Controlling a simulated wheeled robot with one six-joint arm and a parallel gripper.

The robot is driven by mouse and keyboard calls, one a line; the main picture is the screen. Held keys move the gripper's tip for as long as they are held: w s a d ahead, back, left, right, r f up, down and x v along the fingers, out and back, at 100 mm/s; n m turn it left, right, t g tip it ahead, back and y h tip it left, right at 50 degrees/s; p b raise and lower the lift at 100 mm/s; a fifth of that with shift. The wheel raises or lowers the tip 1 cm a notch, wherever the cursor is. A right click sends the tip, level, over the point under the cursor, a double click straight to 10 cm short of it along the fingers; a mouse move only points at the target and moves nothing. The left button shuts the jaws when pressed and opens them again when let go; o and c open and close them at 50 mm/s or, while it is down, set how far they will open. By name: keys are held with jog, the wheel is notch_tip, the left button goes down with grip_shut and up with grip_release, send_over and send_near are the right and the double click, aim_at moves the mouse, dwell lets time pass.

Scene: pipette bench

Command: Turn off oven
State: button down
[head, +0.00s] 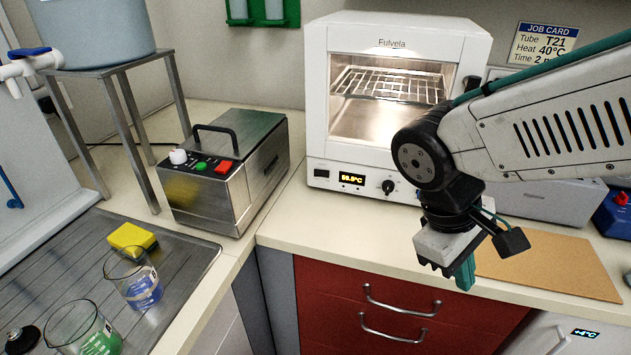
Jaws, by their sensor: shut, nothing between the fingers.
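The white oven (317,110) stands on the bench in the head view, with its door shut. Its chamber is lit and a wire rack (392,86) shows through the glass. Its lower panel has a lit amber display (352,179) reading about 50 °C, though the digits are small. A black knob (388,187) sits to the right of the display, and a dark switch (322,173) sits at the panel's left end. My gripper (466,276) is shut and empty, in front of the oven's right side and apart from the panel. My arm hides part of the oven's right edge.
A metal bath with a black handle (217,130) stands left of the oven. A brown board (550,264) lies on the bench at right. Glass beakers (135,282) and a yellow sponge (131,238) are by the sink. Bench before the oven is clear.

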aim_at(317, 174)
jog(key=w+a+f+n+t+h, duration=0.1)
jog(key=w+a+f+n+t, duration=0.1)
jog(key=w+a+n+t, duration=0.3)
jog(key=w+a+f+n+t+h, duration=0.1)
jog(key=w+a+f+n+t, duration=0.2)
jog(key=w+a+n+t, duration=0.3)
jog(key=w+a+f+n+t+h, duration=0.1)
jog(key=w+a+f+n+t, duration=0.2)
jog(key=n, duration=1)
jog(key=shift+w+a+f+t, duration=0.1)
jog(key=shift+w+a+t, duration=0.4)
jog(key=shift+a, duration=0.3)
jog(key=shift+w+a+r+t, duration=0.1)
jog(key=shift+w+a+t, duration=0.3)
jog(key=shift+a+t, duration=0.25)
jog(key=shift+w+a+f+t, duration=0.1)
jog(key=shift+w+a+t, duration=0.35)
jog(key=shift+a, duration=0.45)
jog(key=a+n+y, duration=0.1)
jog(key=w+a+r+n+t+y, duration=0.1)
jog(key=a, duration=0.1)
jog(key=a+n+t+y, duration=0.1)
jog(key=shift+w+a+r, duration=0.15)
jog(key=shift+w+r, duration=0.15)
jog(key=shift+w, duration=0.1)
jog(key=x, duration=1.4)
jog(key=shift+r, duration=0.1)
